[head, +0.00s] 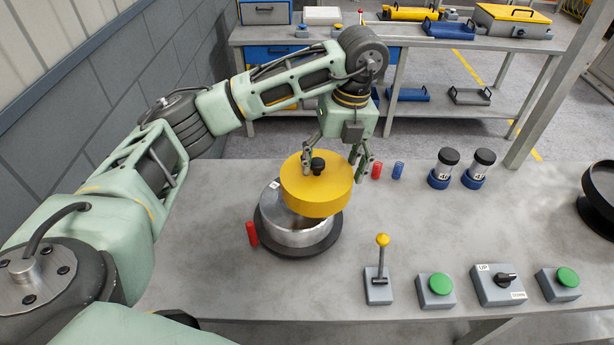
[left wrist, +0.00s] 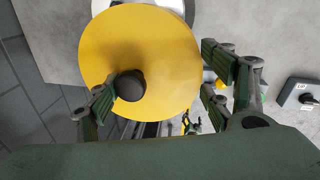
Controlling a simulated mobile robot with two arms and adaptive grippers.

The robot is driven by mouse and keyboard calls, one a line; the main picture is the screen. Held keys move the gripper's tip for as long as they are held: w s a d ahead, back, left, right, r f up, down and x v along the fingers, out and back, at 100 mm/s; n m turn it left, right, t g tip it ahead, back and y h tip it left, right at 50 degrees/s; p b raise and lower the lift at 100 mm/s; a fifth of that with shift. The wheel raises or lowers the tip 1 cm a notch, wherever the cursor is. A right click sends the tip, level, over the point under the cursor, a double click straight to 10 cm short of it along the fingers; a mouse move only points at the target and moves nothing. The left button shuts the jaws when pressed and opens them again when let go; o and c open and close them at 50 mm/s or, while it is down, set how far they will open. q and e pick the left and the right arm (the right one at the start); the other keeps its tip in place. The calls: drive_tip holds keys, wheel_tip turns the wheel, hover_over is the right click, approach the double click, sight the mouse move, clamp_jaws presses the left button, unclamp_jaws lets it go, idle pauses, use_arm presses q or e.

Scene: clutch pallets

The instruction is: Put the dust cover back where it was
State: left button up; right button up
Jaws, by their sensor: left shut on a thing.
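The dust cover is a thick yellow disc (head: 318,197) with a black knob on top. It is tilted and held over the open silver clutch drum (head: 308,236), which stands on a dark round base on the bench. Part of the drum's opening is hidden by the cover. My left gripper (head: 337,163) is shut on the dust cover. My right gripper is not in view.
A red spring (head: 251,233) stands left of the base. Red and blue springs (head: 397,170) and two black-capped jars (head: 443,168) stand to the right. A yellow-topped lever (head: 379,275), green buttons (head: 436,290) and a switch box (head: 498,285) line the front. Bare bench lies between.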

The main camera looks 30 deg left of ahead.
use_arm(q)
drive_tip(key=a+f+p, duration=0.1)
drive_tip(key=a+f, duration=0.1)
drive_tip(key=w+a+f, duration=0.1)
drive_tip(key=a+f, duration=0.1)
drive_tip(key=f, duration=0.1)
drive_tip(key=w+a+f+p, duration=0.1)
drive_tip(key=a+f, duration=0.1)
drive_tip(key=f, duration=0.1)
drive_tip(key=shift+w+a+p, duration=0.1)
drive_tip(key=shift+a+p, duration=0.25)
drive_tip(key=shift+a, duration=0.05)
drive_tip(key=shift+f, duration=0.1)
drive_tip(key=shift+f, duration=0.1)
drive_tip(key=shift+f+b, duration=0.5)
drive_tip(key=shift+b, duration=0.05)
drive_tip(key=o, duration=1.4)
